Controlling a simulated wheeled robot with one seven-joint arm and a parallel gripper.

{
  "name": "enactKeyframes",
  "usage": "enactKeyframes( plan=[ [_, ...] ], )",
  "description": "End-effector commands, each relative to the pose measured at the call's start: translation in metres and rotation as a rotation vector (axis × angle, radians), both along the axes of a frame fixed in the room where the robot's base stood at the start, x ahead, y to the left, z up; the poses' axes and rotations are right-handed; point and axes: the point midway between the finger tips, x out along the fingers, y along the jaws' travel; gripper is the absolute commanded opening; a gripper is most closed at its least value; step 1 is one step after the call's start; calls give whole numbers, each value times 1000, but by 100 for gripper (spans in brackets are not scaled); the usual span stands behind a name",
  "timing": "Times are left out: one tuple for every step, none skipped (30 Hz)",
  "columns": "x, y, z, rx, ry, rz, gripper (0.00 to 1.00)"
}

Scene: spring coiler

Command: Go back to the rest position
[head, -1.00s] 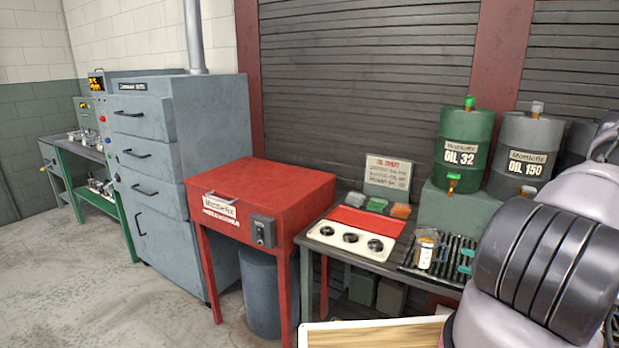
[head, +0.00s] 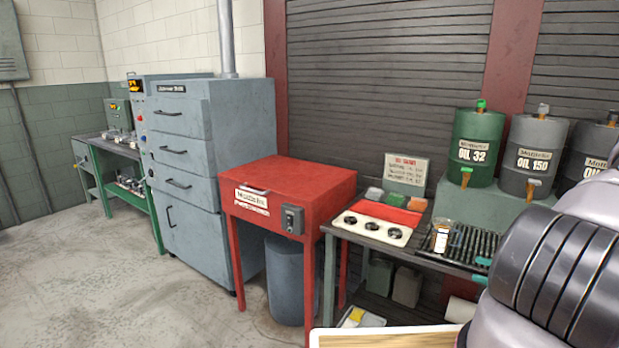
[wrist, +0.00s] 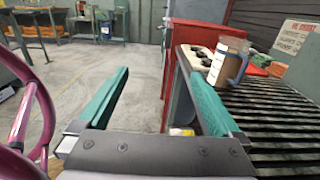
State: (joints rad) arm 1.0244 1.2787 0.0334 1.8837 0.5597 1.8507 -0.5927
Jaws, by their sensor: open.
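My gripper (wrist: 154,68) is open in the wrist view, with its two teal fingers wide apart. Only concrete floor and a strip of the red cabinet show between them; nothing is held. In the head view my gripper's teal fingers (head: 482,271) show in part past my dark banded arm link, which hides the rest. A clear jug (head: 440,236) with a label stands upright on the slatted black grate (head: 468,243). In the wrist view the jug (wrist: 228,62) is beyond and right of the right finger, apart from it, with its blue handle to the right.
A bench (head: 350,238) carries the grate and a white panel with black knobs. A red cabinet (head: 290,185) and a grey drawer cabinet (head: 185,160) stand left. Oil drums (head: 475,150) are behind. Open floor (head: 100,280) lies front left. A wooden-topped edge (head: 390,338) is close in front.

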Motion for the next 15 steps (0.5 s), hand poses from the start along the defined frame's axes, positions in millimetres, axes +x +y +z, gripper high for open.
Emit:
enactKeyframes(
  plan=[
    [3,1,6,-15,-6,14,100],
    [4,1,8,-20,-7,21,100],
    [4,2,11,-28,-8,30,100],
    [5,3,14,-35,-9,38,100],
    [6,4,16,-41,-9,45,100],
    [7,5,19,-51,-11,56,100],
    [7,6,22,-59,-12,66,100],
    [8,7,25,-67,-14,75,100],
    [9,9,29,-79,-15,88,100],
    [10,10,32,-88,-16,99,100],
    [11,11,36,-98,-18,109,100],
    [13,13,41,-114,-21,127,100],
    [14,15,46,-127,-24,141,100],
    [15,17,50,-142,-26,155,100],
    [16,20,57,-161,-30,176,100]
  ],
)
